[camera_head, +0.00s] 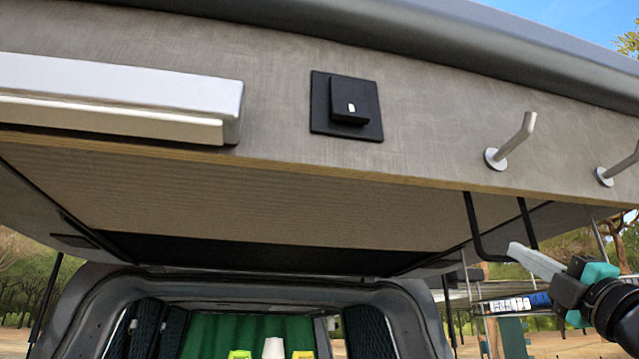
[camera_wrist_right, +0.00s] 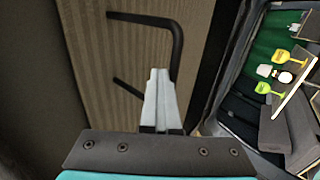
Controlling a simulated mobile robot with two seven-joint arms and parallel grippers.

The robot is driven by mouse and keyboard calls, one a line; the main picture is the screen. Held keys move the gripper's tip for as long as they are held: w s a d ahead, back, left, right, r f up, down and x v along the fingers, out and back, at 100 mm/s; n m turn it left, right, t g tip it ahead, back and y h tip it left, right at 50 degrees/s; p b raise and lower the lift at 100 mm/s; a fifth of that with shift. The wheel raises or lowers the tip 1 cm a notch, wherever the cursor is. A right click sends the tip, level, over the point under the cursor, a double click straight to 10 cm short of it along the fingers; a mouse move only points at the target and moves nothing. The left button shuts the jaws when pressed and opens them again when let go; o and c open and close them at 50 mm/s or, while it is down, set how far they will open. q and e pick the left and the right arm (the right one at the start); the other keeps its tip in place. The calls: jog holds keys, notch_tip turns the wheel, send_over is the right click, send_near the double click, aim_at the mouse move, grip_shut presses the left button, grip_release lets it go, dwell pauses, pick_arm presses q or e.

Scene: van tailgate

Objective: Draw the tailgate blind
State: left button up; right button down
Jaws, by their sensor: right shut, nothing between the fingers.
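A beige ribbed sheet (camera_head: 250,195), apparently the blind, covers most of the tailgate's underside. A dark strip (camera_head: 250,255) shows beyond its far edge. A black bent bar handle (camera_head: 474,225) hangs at the right of the underside. In the right wrist view the handle (camera_wrist_right: 178,45) stands against the ribbed sheet (camera_wrist_right: 140,60). My right gripper (camera_head: 516,252) is shut and empty. Its pale fingertips (camera_wrist_right: 160,75) overlap the handle's open side in the picture. Whether they touch the bar I cannot tell. My left gripper is out of view.
The tailgate edge carries a silver bar (camera_head: 120,95), a black latch plate (camera_head: 345,105) and metal hooks (camera_head: 512,142). Below is the van opening with a green curtain (camera_head: 215,335) and cups (camera_head: 274,348). A wire rack (camera_head: 500,300) stands at the lower right.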

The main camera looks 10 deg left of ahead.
jog(key=shift+w+a+f, duration=0.2)
jog(key=shift+w+a, duration=0.05)
jog(key=shift+w, duration=0.35)
jog(key=shift+w+a+f, duration=0.15)
jog(key=shift+w+a, duration=0.1)
jog(key=shift+w, duration=0.45)
jog(key=w+a, duration=0.4)
jog(key=w, duration=0.6)
jog(key=shift+w+a+f, duration=0.15)
jog(key=shift+w+a, duration=0.15)
jog(key=shift+w, duration=0.05)
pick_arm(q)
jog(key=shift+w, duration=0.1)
